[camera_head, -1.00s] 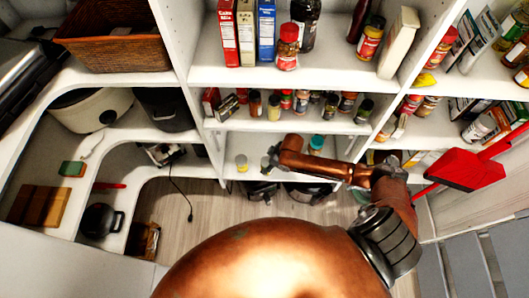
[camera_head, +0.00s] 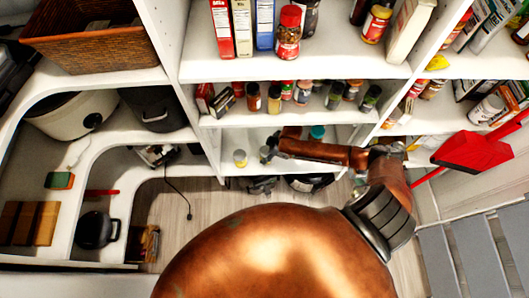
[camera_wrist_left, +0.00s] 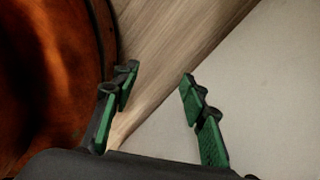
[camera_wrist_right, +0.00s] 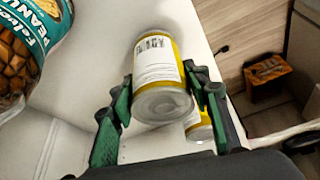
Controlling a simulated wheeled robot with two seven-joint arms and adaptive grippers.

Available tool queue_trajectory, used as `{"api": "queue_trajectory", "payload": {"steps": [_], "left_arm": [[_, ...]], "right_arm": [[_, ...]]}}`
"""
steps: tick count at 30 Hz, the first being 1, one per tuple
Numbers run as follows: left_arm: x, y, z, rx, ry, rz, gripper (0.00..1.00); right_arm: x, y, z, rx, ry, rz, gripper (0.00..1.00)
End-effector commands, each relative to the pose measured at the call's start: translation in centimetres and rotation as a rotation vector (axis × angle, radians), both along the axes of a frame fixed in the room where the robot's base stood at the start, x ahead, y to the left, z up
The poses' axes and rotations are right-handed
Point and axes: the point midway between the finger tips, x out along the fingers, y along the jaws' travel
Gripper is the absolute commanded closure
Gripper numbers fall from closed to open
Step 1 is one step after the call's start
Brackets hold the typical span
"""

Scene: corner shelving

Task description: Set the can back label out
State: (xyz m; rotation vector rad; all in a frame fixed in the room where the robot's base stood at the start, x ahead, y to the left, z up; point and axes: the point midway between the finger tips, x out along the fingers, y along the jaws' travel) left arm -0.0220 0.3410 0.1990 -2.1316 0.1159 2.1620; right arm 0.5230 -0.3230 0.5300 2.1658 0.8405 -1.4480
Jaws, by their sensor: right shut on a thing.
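A can with a yellow and white label (camera_wrist_right: 158,62) is between the fingers of my right gripper (camera_wrist_right: 165,98), which is shut on it. A white panel with dark print and a barcode-like patch faces the right wrist camera, with the can's silver end below it. In the head view my right gripper (camera_head: 271,148) is small and dark at the lower middle shelf. A second yellow can (camera_wrist_right: 199,126) stands close beside the held one, partly hidden; a yellowish can (camera_head: 240,158) also shows left of the gripper in the head view. My left gripper (camera_wrist_left: 160,80) is open and empty.
A peanut container (camera_wrist_right: 25,45) with a teal label is at the upper left of the right wrist view. Spice jars (camera_head: 275,98) line the shelf above. The lower shelf (camera_head: 235,137) has bare room around the cans. A red dustpan (camera_head: 470,152) hangs at the right.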

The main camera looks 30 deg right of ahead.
Motion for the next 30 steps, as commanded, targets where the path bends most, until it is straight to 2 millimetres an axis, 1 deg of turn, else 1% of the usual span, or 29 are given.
{"api": "queue_trajectory", "payload": {"steps": [1,4,6,8,11,19,25,26,30], "left_arm": [[0.6,-0.1,-0.3,-0.001,-0.007,-0.001,0.60],[1.7,-0.1,-0.3,-0.002,-0.022,-0.004,0.60],[2.3,-0.2,-0.3,-0.003,-0.031,-0.005,0.60],[2.6,-0.3,-0.3,-0.004,-0.033,-0.006,0.60],[2.4,-0.3,-0.3,-0.004,-0.031,-0.005,0.60],[0.9,-0.2,-0.3,-0.003,-0.012,-0.002,0.60],[0.6,-0.2,-0.4,-0.002,-0.008,-0.001,0.60],[0.6,-0.2,-0.4,-0.002,-0.008,-0.002,0.60],[0.7,-0.2,-0.4,-0.002,-0.009,-0.002,0.60]], "right_arm": [[0.1,0.0,-0.2,0.000,-0.002,0.001,0.91],[0.2,0.1,-0.2,0.000,-0.003,0.001,0.91],[0.2,0.1,-0.1,0.000,-0.003,0.001,0.91],[0.2,0.1,-0.1,0.000,-0.003,0.001,0.91],[0.2,0.1,-0.1,0.000,-0.003,0.002,0.91],[0.2,0.2,-0.4,0.000,-0.003,0.002,0.91],[0.2,0.1,-0.8,0.000,-0.003,0.002,0.91],[0.2,0.1,-0.8,0.000,-0.003,0.002,0.55],[0.2,0.1,-0.8,0.000,-0.003,0.002,0.45]]}}
